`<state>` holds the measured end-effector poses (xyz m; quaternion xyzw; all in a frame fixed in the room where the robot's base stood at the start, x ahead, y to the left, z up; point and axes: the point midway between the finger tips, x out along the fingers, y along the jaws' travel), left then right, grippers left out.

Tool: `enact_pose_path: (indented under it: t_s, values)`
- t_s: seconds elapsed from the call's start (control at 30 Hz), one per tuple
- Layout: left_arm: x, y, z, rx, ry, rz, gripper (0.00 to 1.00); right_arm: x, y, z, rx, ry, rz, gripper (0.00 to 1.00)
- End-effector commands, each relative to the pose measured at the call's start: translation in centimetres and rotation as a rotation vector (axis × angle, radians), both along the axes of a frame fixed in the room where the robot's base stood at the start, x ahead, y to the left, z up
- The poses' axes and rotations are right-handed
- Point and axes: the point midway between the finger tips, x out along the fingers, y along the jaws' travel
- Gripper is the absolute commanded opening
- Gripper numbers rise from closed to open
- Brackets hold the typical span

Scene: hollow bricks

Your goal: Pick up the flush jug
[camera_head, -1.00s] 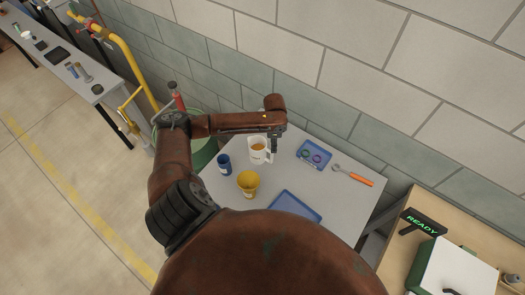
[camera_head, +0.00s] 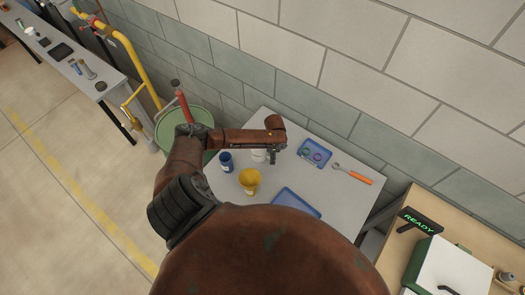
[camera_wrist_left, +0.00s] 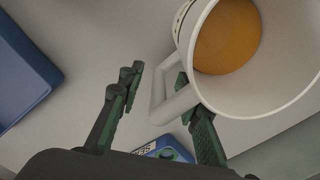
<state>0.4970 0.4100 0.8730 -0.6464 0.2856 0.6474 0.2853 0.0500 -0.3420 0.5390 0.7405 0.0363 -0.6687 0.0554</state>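The flush jug appears to be the white jug with orange-brown contents (camera_head: 258,155) on the grey table, partly hidden by my left arm in the head view. In the left wrist view the white jug (camera_wrist_left: 288,98) fills the upper right, with its square handle pointing left. My left gripper (camera_wrist_left: 158,88) is open at the handle, also seen in the head view (camera_head: 273,158). One finger is left of the handle's outer bar; the other is to its right, partly hidden behind the handle and rim. I cannot tell whether either finger touches it. My right gripper is not in view.
A blue cup (camera_head: 226,162) and a yellow cup (camera_head: 249,180) stand close to the jug. A blue tray with rings (camera_head: 314,153), an orange-handled tool (camera_head: 353,174) and an empty blue tray (camera_head: 297,202) lie around. A green bin (camera_head: 168,132) stands left of the table; the wall is behind.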

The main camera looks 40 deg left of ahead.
Motion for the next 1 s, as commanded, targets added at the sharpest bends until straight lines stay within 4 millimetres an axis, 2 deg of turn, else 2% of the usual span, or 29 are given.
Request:
enact_pose_path:
  t_s: [0.27,0.7,1.0]
  values:
    - [0.03,-0.01,-0.31,0.0,-0.001,-0.001,0.31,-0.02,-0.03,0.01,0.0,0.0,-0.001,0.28]
    - [0.05,-0.01,-0.27,0.0,-0.001,-0.001,0.01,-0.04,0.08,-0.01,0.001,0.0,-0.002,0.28]
    - [0.05,0.0,-0.25,0.0,-0.001,-0.001,0.0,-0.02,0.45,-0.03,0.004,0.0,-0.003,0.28]
